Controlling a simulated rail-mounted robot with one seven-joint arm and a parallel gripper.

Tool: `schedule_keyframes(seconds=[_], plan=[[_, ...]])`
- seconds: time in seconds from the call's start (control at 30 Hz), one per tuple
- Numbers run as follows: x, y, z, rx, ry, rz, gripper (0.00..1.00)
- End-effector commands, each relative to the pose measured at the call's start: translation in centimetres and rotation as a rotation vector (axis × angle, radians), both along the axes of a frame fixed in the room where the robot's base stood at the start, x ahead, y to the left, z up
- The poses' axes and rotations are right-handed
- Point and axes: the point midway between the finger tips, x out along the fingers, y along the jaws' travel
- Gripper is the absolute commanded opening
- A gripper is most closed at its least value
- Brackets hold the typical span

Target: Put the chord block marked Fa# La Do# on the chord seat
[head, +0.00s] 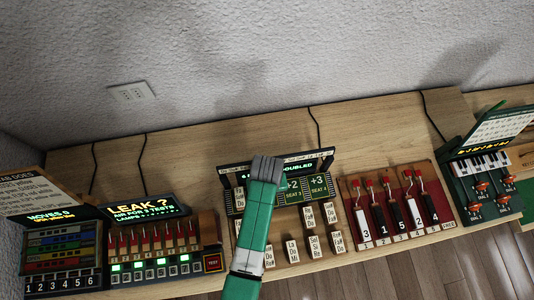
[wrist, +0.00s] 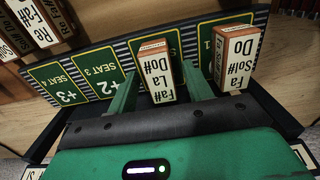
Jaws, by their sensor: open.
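The chord block marked Fa# La Do# (wrist: 156,84) shows in the wrist view, between the two fingers of my gripper (wrist: 158,72). It appears to stand upright on a green seat panel, whose number is hidden. The fingers are open, one on each side of the block; I cannot tell if they touch it. A second block marked Fa Sol# Do (wrist: 235,55) stands on the panel to the right. Panels +2 seat 3 (wrist: 99,76) and +3 seat 4 (wrist: 60,83) are bare to the left. In the head view my gripper (head: 265,165) covers part of the seat row.
Several chord blocks stand in front of the seats, among them La Mi (head: 292,252). A dark display board (head: 300,165) rises behind the seats. A red rack of numbered keys (head: 395,210) is to the right, and a lamp test unit (head: 160,255) to the left.

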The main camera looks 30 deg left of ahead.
Motion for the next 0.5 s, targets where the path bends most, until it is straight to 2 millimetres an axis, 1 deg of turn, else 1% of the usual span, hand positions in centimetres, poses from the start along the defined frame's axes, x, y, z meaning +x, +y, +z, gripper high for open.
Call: schedule_keyframes(seconds=[0.2, 0.3, 0.4, 0.5], plan=[[0.1, 0.0, 5.6, 0.002, -0.005, -0.001, 0.5], [0.1, 0.0, 7.9, 0.001, -0.004, -0.001, 0.5], [0.1, 0.0, 9.7, 0.001, -0.004, -0.001, 0.5], [0.1, 0.0, 10.9, 0.0, -0.002, -0.001, 0.5]])
